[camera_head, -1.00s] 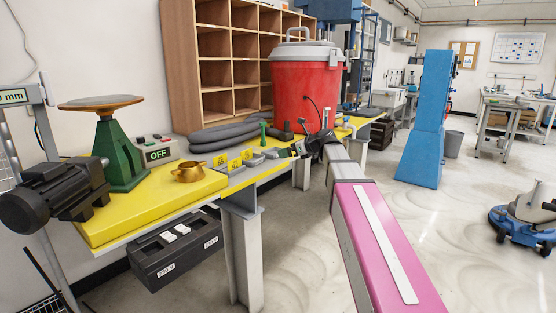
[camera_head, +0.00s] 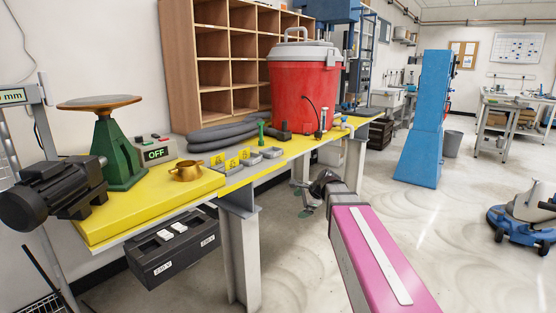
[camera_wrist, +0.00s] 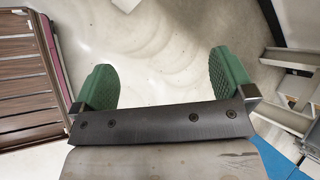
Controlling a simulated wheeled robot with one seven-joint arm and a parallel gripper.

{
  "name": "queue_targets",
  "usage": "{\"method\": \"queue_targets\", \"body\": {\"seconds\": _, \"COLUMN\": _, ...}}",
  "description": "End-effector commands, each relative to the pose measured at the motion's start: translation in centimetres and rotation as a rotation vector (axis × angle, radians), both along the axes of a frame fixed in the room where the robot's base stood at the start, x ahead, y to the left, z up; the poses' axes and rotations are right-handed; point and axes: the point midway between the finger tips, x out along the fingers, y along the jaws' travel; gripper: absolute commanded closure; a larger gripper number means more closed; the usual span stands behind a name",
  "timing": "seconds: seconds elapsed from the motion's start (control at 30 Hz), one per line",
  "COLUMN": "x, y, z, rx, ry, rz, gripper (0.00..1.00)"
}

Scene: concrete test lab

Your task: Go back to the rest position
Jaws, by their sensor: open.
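My gripper (camera_wrist: 165,85) is open and empty in the wrist view, its two green ribbed pads wide apart over bare concrete floor. In the head view my gripper (camera_head: 308,206) is small and partly hidden behind my pink arm's end. It hangs low beside the right side of the yellow workbench (camera_head: 205,212), below the level of its top, and touches nothing that I can see.
A blue column (camera_head: 425,120) and a floor machine (camera_head: 525,218) stand right. Floor between is clear.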

Motion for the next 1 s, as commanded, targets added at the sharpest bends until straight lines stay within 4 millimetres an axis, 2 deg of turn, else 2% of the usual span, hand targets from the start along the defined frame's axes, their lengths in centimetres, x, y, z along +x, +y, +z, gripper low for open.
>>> {"method": "queue_targets", "body": {"seconds": 0.03, "x": -2.2, "y": -0.8, "z": -2.5, "rx": -0.088, "ry": -0.016, "rz": 0.084, "gripper": 0.0}}
{"method": "queue_targets", "body": {"seconds": 0.2, "x": -7.9, "y": -3.6, "z": -9.4, "rx": -0.373, "ry": -0.065, "rz": 0.428, "gripper": 0.0}}
{"method": "queue_targets", "body": {"seconds": 0.4, "x": -14.5, "y": -6.9, "z": -15.3, "rx": -0.619, "ry": -0.071, "rz": 0.866, "gripper": 0.0}}
{"method": "queue_targets", "body": {"seconds": 0.5, "x": -16.9, "y": -8.2, "z": -17.0, "rx": -0.691, "ry": -0.064, "rz": 1.044, "gripper": 0.0}}
{"method": "queue_targets", "body": {"seconds": 0.6, "x": -18.5, "y": -9.1, "z": -18.0, "rx": -0.729, "ry": -0.057, "rz": 1.166, "gripper": 0.0}}
{"method": "queue_targets", "body": {"seconds": 1.0, "x": -18.7, "y": -9.2, "z": -18.2, "rx": -0.735, "ry": -0.056, "rz": 1.183, "gripper": 0.0}}
